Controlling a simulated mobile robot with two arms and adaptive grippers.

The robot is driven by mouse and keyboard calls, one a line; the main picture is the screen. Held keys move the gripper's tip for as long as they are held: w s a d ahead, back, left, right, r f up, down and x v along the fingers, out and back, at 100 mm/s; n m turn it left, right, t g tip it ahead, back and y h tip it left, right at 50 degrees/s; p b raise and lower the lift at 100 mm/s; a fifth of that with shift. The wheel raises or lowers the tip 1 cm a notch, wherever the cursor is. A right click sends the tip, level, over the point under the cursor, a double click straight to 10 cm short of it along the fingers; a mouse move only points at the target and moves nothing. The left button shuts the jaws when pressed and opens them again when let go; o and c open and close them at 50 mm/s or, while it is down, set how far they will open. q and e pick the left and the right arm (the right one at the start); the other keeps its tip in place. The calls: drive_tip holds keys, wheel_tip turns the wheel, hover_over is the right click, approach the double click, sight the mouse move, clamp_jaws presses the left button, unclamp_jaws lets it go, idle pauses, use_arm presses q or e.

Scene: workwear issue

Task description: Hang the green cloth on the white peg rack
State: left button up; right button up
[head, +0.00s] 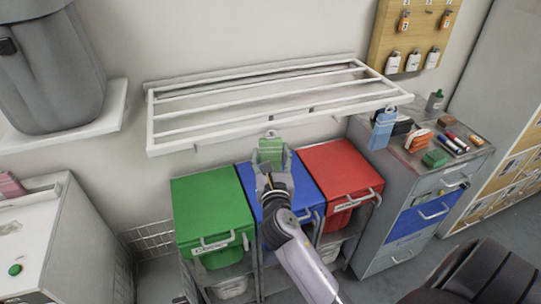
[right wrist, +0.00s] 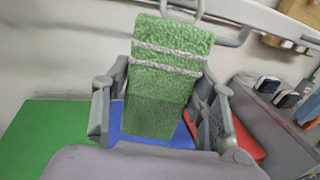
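The white peg rack (head: 222,135) is fixed to the wall, with small pegs along its front underside. The green cloth (head: 271,147) is just below the middle of its front rail. In the right wrist view the cloth (right wrist: 165,75) has two pale stripes and a light loop (right wrist: 183,8) at its top. My right gripper (head: 271,165) has its fingertips at both side edges of the cloth and appears shut on it. One curved peg (right wrist: 238,40) shows right of the loop. I cannot tell whether the loop touches a peg. My left gripper is not in view.
Green (head: 208,205), blue (head: 300,190) and red (head: 338,168) bins stand below. A grey drawer cabinet (head: 385,195) with small items on top is at right. A grey container (head: 50,70) stands on a shelf at left.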

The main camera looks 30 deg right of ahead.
drive_tip(key=o, duration=0.4)
drive_tip(key=shift+s, duration=0.1)
drive_tip(key=v, duration=1.2)
drive_tip(key=shift+a, duration=0.1)
drive_tip(key=s+a+f+m+g+y+b, duration=0.1)
drive_tip(key=a+f+m+g+y, duration=0.15)
drive_tip(key=f, duration=0.95)
drive_tip(key=s+a+f+m+g+y, duration=0.2)
drive_tip(key=a+f+m, duration=0.1)
drive_tip(key=f, duration=1)
drive_tip(key=s+a+f+m+g+y+b, duration=0.1)
drive_tip(key=a+f+m+g+y, duration=0.15)
drive_tip(key=f, duration=0.95)
drive_tip(key=s+f+m+g+y, duration=0.1)
drive_tip(key=s+f+m+g, duration=0.2)
drive_tip(key=s+f+m, duration=0.8)
drive_tip(key=s+d+f+m+g, duration=0.1)
drive_tip(key=s+f+m, duration=0.2)
drive_tip(key=s+f, duration=0.2)
drive_tip(key=s+d+f+m+g+b, duration=0.1)
drive_tip(key=s+d+f+m+g, duration=0.1)
drive_tip(key=s+f, duration=0.3)
drive_tip(key=s+d+f+m+g, duration=0.1)
drive_tip(key=s+f+m, duration=0.2)
drive_tip(key=s, duration=0.8)
wheel_tip(320, 180, down, 3)
drive_tip(key=shift+d+r+m+g, duration=0.15)
drive_tip(key=shift+m+g, duration=0.25)
